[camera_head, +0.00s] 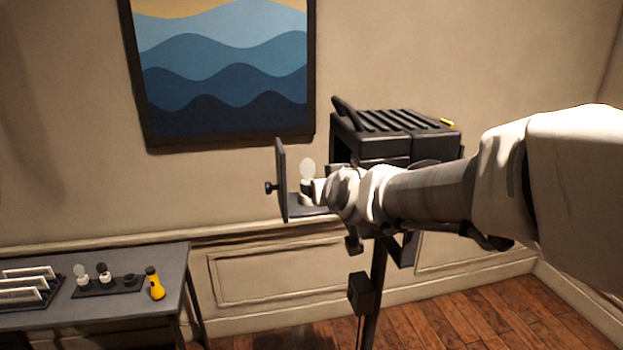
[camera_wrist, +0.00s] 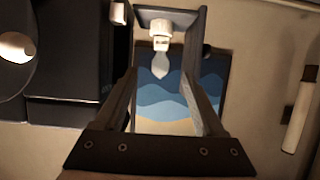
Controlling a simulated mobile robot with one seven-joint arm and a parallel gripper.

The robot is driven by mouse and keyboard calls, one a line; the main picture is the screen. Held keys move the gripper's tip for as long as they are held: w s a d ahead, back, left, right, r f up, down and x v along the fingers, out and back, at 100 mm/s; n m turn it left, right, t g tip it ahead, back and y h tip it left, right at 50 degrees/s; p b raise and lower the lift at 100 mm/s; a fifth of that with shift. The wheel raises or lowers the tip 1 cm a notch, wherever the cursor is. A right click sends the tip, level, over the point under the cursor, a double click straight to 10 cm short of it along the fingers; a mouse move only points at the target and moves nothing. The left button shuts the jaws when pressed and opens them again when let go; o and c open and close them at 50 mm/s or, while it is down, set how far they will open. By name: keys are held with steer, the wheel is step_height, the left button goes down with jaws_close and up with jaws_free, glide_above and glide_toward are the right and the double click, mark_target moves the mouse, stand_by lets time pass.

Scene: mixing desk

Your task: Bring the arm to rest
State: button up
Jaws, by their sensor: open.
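My arm reaches in from the right in the head view. Its gripper (camera_head: 316,190) is at the left side of a black lamp housing (camera_head: 372,148) on a stand. In the wrist view my gripper (camera_wrist: 158,78) is open, with its two fingers apart. A bulb with clear glass and a white base (camera_wrist: 160,38) stands on a ledge beyond the fingers, appearing upside down there. The same bulb (camera_head: 307,168) shows upright in the head view, beside the housing's open door (camera_head: 282,181). Whether any finger touches the bulb cannot be told.
A grey table (camera_head: 120,308) at the lower left holds a rack (camera_head: 28,288), a black tray with small bulbs (camera_head: 103,274) and a yellow flashlight (camera_head: 154,283). A wave picture (camera_head: 225,70) hangs on the wall. The wooden floor (camera_head: 470,320) at the lower right looks clear.

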stand_by(0.3)
steer(key=s+d+f+g+h, duration=0.1)
steer(key=s+d+f+g, duration=0.1)
steer(key=s, duration=0.7)
steer(key=s+d+f+m+g, duration=0.1)
steer(key=s+d+f+g, duration=0.2)
steer(key=s, duration=0.6)
steer(key=s+d+f+m+g+h, duration=0.1)
steer(key=s+d+f+g, duration=0.1)
steer(key=s+d, duration=0.3)
steer(key=s, duration=0.4)
steer(key=shift+s+d+f+g+h, duration=0.25)
steer(key=shift+d+g+h, duration=0.05)
steer(key=shift+g, duration=0.1)
